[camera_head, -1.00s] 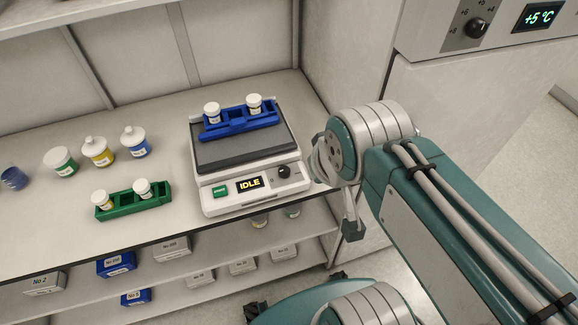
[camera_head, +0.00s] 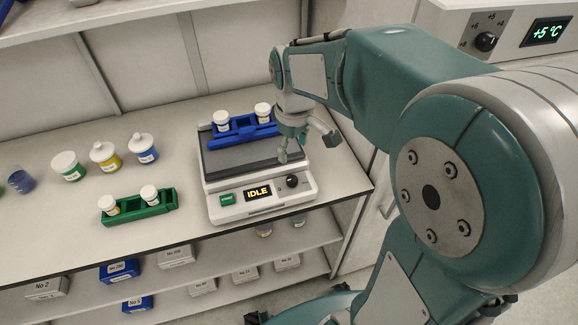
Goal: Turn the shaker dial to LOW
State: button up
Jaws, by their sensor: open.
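The white shaker (camera_head: 222,212) stands on the upper shelf, with a display that reads IDLE and a green button (camera_head: 227,199) on its front panel. The black shaker dial (camera_head: 292,181) is at the right of that panel. A blue rack (camera_head: 240,134) with two white-capped bottles sits on the dark platform. My gripper (camera_head: 303,153) is open, over the right side of the shaker, pointing down. It is above and behind the dial and appears apart from it. The dial is in clear view, but its small markings are too small to read.
A green rack (camera_head: 140,212) with two bottles stands left of the shaker, in front of several bottles (camera_head: 103,156). Labelled boxes (camera_head: 120,271) lie on the lower shelf. A unit with another dial (camera_head: 485,42) and a +5 °C display is at upper right.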

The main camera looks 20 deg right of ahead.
aim_at(292, 179)
jog(key=f, duration=1)
jog(key=shift+w+f, duration=0.15)
jog(key=shift+w, duration=0.1)
jog(key=shift+a+f, duration=0.15)
jog(key=shift+f, duration=0.4)
grip_shut()
